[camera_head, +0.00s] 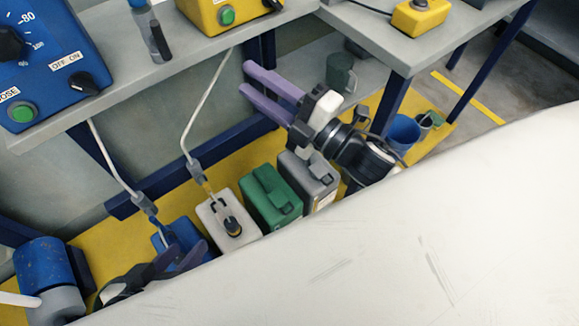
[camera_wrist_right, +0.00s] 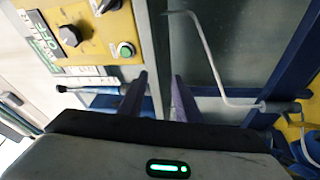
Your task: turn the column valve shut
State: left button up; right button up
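I cannot make out a column valve in either view. My right gripper (camera_head: 244,80) is open and empty below the bench edge, its two purple fingers apart. In the right wrist view the same gripper (camera_wrist_right: 159,78) has its fingers parted, with nothing between them. My left gripper (camera_head: 192,245) is low at the left, over the blue jug (camera_head: 180,233). Its dark fingers are apart, and its lower part is hidden by a pale foreground shape. Bent pale pipes (camera_head: 208,105) with grey fittings run down to the jugs; one pipe (camera_wrist_right: 207,50) shows in the right wrist view.
A white jug (camera_head: 215,212), a green jug (camera_head: 270,196) and a grey jug (camera_head: 308,180) stand on a yellow floor tray. A blue control panel (camera_head: 50,60) and a yellow box (camera_head: 205,12) sit on the bench (camera_head: 150,80). A blue cylinder (camera_head: 42,270) is lower left.

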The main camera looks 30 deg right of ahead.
pick_arm(q)
jog(key=shift+r, duration=0.1)
pick_arm(e)
jog(key=s+d+f+m+g+h, duration=0.1)
jog(key=s+f+m+g+h, duration=0.1)
jog(key=s+f+m, duration=0.2)
jog(key=s+f+m+g+h, duration=0.2)
jog(key=s+f+m, duration=0.3)
jog(key=f+m, duration=0.5)
notch_tip(320, 180, down, 3)
jog(key=shift+s+d+r+g+h, duration=0.15)
jog(key=shift+d+g+h, duration=0.25)
jog(key=shift+h, duration=0.4)
jog(key=shift+a, duration=0.1)
